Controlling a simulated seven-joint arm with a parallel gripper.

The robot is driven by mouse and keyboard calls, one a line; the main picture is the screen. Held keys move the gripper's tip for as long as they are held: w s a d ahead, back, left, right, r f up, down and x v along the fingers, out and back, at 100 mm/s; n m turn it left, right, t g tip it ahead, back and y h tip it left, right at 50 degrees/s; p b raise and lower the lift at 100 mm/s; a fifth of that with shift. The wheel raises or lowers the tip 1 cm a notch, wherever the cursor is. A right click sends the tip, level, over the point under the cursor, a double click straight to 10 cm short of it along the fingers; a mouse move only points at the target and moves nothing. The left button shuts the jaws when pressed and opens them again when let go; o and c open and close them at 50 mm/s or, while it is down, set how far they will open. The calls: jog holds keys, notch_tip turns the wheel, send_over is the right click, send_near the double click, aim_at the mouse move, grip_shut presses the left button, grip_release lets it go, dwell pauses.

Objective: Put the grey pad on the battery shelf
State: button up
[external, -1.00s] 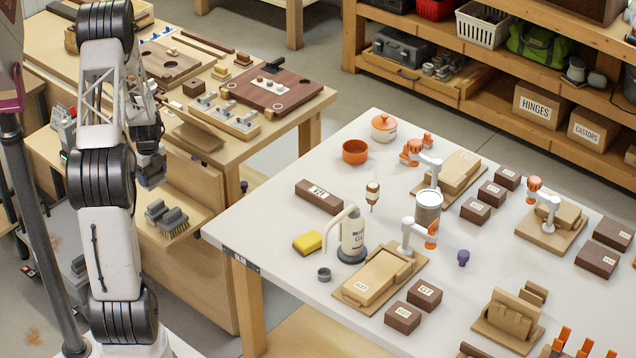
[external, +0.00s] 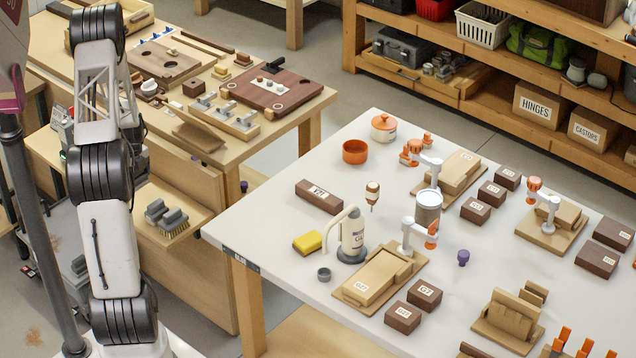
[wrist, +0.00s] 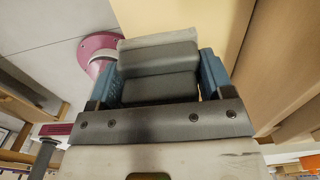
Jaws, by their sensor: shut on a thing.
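In the wrist view, my gripper (wrist: 160,75) has its two blue fingers on either side of a stepped dark grey thing with a paler grey edge, the grey pad (wrist: 158,60). The fingers are shut on it. In the external view my arm hides the gripper and the held pad. I cannot make out for certain which surface is the battery shelf.
A dark pole (external: 40,230) stands close left of my arm. The left wooden bench (external: 290,120) carries boards and blocks. The white table (external: 285,218) on the right holds bottles, clamps and boxes. A magenta round part (wrist: 90,48) shows beside the pad in the wrist view.

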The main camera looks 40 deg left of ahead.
jog(key=shift+f, duration=2.75)
jog(key=shift+f, duration=1.9)
jog(key=shift+f, duration=0.1)
jog(key=o, duration=1)
jog(key=shift+r, duration=6.1)
